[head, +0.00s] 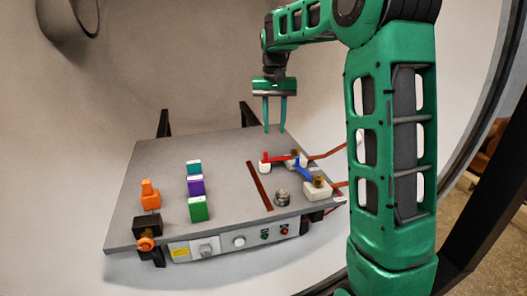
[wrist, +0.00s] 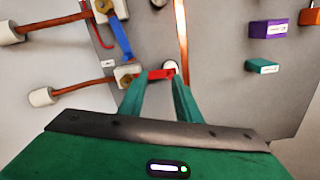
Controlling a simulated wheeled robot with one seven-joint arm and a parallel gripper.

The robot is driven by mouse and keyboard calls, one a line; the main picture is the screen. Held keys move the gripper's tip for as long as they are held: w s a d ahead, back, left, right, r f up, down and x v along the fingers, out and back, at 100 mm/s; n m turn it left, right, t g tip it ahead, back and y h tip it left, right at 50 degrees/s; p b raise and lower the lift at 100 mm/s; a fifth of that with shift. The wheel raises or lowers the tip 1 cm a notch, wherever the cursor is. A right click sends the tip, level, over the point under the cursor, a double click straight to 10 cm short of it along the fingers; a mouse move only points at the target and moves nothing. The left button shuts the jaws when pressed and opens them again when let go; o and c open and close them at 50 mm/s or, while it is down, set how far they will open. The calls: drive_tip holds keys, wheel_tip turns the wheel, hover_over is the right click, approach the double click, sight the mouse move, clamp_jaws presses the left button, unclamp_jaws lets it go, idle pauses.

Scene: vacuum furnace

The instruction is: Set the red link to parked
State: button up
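The red link (head: 279,158) is a short red bar on the grey table. Its left end is at a small white post (head: 264,167), and its right end is by a brass terminal on a white block (head: 297,161). In the wrist view the red link (wrist: 159,74) shows between my fingertips, with the white post (wrist: 170,67) at its right end. My gripper (head: 275,131) is open and empty, fingers pointing down, above and behind the link. It also shows in the wrist view (wrist: 159,84). Which position counts as parked is not readable.
A blue link (head: 303,171) leads to a nearer terminal block (head: 317,189). A brown strip (head: 259,185) lies left of the links. Green (head: 199,211), purple (head: 195,187) and teal blocks (head: 193,168) stand mid-table. Orange cables (head: 327,153) run off the right edge.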

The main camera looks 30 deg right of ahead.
drive_tip(key=w+f, duration=0.1)
drive_tip(key=f, duration=0.2)
drive_tip(key=w+f, duration=0.2)
drive_tip(key=f, duration=0.2)
drive_tip(key=w+a+f, duration=0.1)
drive_tip(key=f, duration=0.3)
drive_tip(key=shift+w+f, duration=0.15)
drive_tip(key=shift+f, duration=0.05)
clamp_jaws()
